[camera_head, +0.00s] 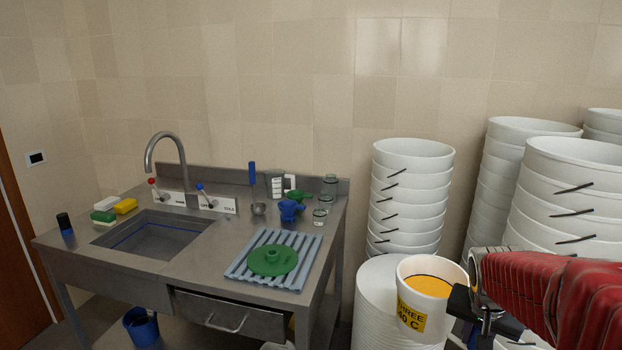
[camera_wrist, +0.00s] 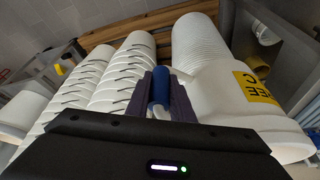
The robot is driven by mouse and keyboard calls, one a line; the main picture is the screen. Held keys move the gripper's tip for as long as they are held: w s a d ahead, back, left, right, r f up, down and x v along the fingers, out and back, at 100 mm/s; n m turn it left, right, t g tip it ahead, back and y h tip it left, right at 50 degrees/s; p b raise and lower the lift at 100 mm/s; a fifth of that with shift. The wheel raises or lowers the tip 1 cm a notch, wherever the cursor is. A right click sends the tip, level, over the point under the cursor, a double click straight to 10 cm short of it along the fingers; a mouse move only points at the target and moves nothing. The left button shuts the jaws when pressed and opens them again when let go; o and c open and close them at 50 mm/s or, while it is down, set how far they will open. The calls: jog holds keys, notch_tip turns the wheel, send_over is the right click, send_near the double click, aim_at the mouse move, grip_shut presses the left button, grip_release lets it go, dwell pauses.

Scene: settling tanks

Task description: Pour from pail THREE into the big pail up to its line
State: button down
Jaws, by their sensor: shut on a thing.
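Pail THREE (camera_head: 411,298) is white with a yellow label reading THREE and 40 C. Orange-yellow contents (camera_head: 430,285) show inside it, and it looks about upright at the lower right of the head view. My gripper (camera_head: 474,306) is at its right side. In the wrist view my gripper (camera_wrist: 161,92) is shut on a blue grip (camera_wrist: 160,86) beside pail THREE (camera_wrist: 212,88). A plain white cylinder (camera_head: 372,300) stands behind pail THREE; I cannot tell whether they touch. No fill line shows on it, and I cannot tell which vessel is the big pail.
Tall stacks of white pails (camera_head: 410,190) stand behind and to the right (camera_head: 565,200). A steel sink bench (camera_head: 200,255) at left holds a ribbed mat (camera_head: 240,270) with a green lid (camera_head: 272,262), jugs and glasses. Its drawer (camera_head: 230,315) is in front. A blue bucket (camera_head: 140,327) is below.

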aim_at(419, 328)
jog(key=w+a+f+n, duration=0.1)
jog(key=w+a, duration=0.1)
jog(key=a, duration=0.1)
jog(key=w+a+f+n+y, duration=0.1)
jog(key=w+a+f+n, duration=0.1)
jog(key=w+a, duration=0.1)
jog(key=w+a+f+n+t+y, duration=0.1)
jog(key=w+a+f+n, duration=0.1)
jog(key=w+a, duration=0.1)
jog(key=shift+a, duration=0.15)
jog(key=w+a+f+n, duration=0.1)
jog(key=a+f+n, duration=0.1)
jog(key=a+f, duration=0.4)
jog(key=a, duration=0.3)
jog(key=shift+w+a+n+y, duration=0.2)
jog(key=shift+a+n+y, duration=0.1)
jog(key=shift+a+y, duration=0.1)
jog(key=shift+d, duration=0.15)
dwell(0.5)
